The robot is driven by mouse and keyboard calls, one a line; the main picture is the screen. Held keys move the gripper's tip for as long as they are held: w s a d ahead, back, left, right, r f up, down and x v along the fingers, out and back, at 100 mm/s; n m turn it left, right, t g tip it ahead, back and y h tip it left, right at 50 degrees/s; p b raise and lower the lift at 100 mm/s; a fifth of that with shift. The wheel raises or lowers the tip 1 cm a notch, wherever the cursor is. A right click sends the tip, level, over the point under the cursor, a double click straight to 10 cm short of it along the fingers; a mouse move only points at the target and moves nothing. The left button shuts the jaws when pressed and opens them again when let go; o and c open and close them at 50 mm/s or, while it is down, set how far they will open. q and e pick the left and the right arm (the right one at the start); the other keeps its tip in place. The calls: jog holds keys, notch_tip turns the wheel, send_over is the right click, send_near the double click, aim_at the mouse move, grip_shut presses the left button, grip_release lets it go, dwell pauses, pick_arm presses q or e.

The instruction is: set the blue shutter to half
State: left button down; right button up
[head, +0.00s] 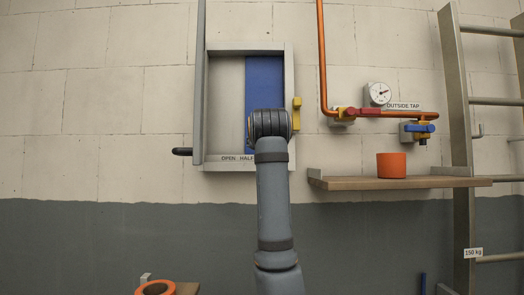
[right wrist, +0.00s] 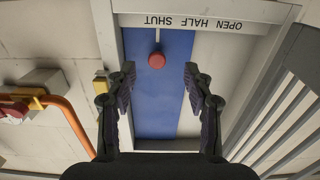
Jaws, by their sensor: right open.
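The blue shutter (head: 264,80) covers the right part of the grey wall frame (head: 225,48) in the head view. In the right wrist view, which is upside down, the blue shutter (right wrist: 160,105) carries a round red knob (right wrist: 157,60). A pale line runs from the knob to the frame edge at the word SHUT on the label strip (right wrist: 195,22), which reads OPEN, HALF, SHUT. My right gripper (right wrist: 158,75) is open, its fingers apart on either side of the knob's line, not touching it. In the head view my right arm hides the knob and SHUT. My left gripper is out of view.
A yellow block (head: 297,114) sits on the frame's right side. Right of it are an orange pipe (head: 323,60), red-handled valve (head: 352,111), gauge (head: 378,93), and blue-handled tap (head: 419,128). A shelf (head: 350,183) bears an orange roll (head: 391,165). A ladder (head: 462,120) stands far right.

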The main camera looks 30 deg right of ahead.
jog(key=w+d+r+p, duration=0.2)
jog(key=w+d+p, duration=0.3)
jog(key=w, duration=0.3)
jog(key=shift+r+p, duration=0.15)
jog(key=shift+p, duration=0.75)
jog(key=shift+s+d, duration=0.1)
grip_shut()
